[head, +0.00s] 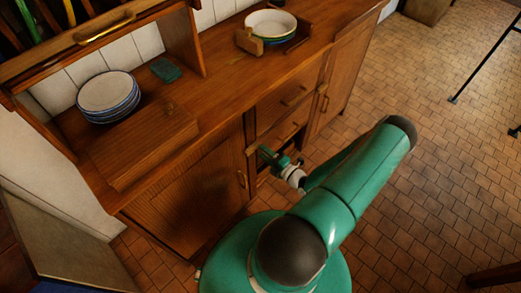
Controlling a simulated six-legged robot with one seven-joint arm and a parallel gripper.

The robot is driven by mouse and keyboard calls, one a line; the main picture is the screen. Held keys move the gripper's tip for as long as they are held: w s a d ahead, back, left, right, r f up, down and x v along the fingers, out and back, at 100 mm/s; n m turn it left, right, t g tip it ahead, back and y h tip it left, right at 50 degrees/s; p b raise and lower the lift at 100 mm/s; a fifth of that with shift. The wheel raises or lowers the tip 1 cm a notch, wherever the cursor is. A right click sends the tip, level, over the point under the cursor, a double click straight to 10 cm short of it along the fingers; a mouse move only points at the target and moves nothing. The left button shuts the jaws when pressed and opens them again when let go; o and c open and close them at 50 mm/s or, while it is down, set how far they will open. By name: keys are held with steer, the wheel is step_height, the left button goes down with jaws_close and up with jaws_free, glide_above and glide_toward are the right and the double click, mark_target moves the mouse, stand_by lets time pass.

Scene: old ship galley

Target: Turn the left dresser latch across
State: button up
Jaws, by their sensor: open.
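The wooden dresser (225,97) stands along the tiled wall, with a left door (185,205), drawers in the middle and a right door (345,75). A small brass-coloured fitting, apparently the left latch (241,178), sits near the right edge of the left door. It is too small to tell how it is turned. My gripper (270,157) is open in front of the dresser's middle section, to the right of the left latch and slightly higher in the picture. I see no contact between them. A similar fitting (324,103) is at the right door's left edge.
A stack of plates (108,92), a wooden board (145,148), a teal cloth (166,70) and stacked bowls (270,24) are on the dresser top. Drawer handles (296,97) jut out near my gripper. The tiled floor (420,130) on the right is mostly clear.

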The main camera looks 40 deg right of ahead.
steer(key=s, duration=1)
steer(key=shift+s+d, duration=0.15)
steer(key=shift+s, duration=0.05)
steer(key=w+a+r+n+g+y, duration=0.3)
steer(key=a+r+n+g, duration=0.15)
steer(key=r+n, duration=0.45)
steer(key=w+a+r+n+g+y, duration=0.3)
steer(key=a+r+n+g, duration=0.15)
steer(key=r+n, duration=0.4)
steer(key=w+a+r+n+g+y, duration=0.4)
steer(key=r+n, duration=0.3)
steer(key=n, duration=0.4)
steer(key=s+a+r+n+h, duration=0.3)
steer(key=a+r+n+h, duration=0.2)
steer(key=a+r+n, duration=0.3)
steer(key=s+a+r+n+h, duration=0.3)
steer(key=a+r+n+h, duration=0.2)
steer(key=r+n, duration=1)
steer(key=a+n, duration=0.2)
steer(key=a, duration=0.1)
steer(key=shift+s+a+r+t+h, duration=0.2)
steer(key=shift+s+t+h, duration=0.1)
